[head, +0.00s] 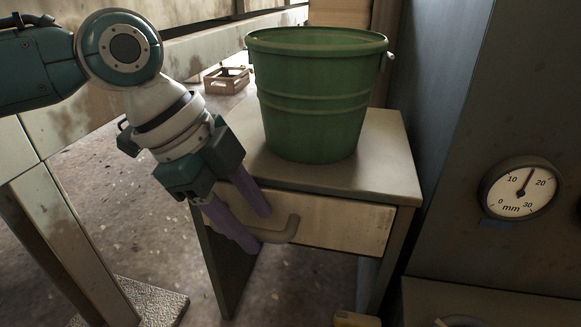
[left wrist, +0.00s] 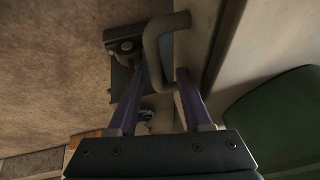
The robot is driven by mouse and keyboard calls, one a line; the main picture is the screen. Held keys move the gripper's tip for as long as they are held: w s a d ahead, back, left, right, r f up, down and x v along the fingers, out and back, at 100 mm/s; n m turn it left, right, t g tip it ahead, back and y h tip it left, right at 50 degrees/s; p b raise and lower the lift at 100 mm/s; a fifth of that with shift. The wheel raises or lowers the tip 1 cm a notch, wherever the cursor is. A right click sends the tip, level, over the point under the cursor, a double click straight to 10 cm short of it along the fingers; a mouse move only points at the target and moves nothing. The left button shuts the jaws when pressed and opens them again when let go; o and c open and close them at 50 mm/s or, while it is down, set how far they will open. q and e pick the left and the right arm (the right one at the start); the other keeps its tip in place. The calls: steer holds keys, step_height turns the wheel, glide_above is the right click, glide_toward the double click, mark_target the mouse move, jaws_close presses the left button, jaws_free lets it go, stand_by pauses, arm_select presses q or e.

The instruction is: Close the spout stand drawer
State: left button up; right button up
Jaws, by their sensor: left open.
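The spout stand is a small grey cabinet (head: 385,165) with a pale wooden drawer front (head: 335,222). My left gripper (head: 258,226) is open, with purple fingers pointing down at the handle. In the left wrist view the handle (left wrist: 153,45) lies at and between the fingertips of the gripper (left wrist: 162,75); contact cannot be told. My right gripper is not in view.
A green bucket (head: 315,100) stands on the cabinet top. A dial gauge marked mm (head: 520,192) is on the grey structure at the right. A small wooden crate (head: 227,80) sits behind. The floor left of the cabinet (head: 130,220) is mostly open.

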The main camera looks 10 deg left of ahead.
arm_select(q)
steer(key=shift+s, duration=0.1)
steer(key=p+v, duration=0.7)
steer(key=v, duration=0.3)
steer(key=shift+p, duration=0.3)
steer(key=shift+f, duration=0.1)
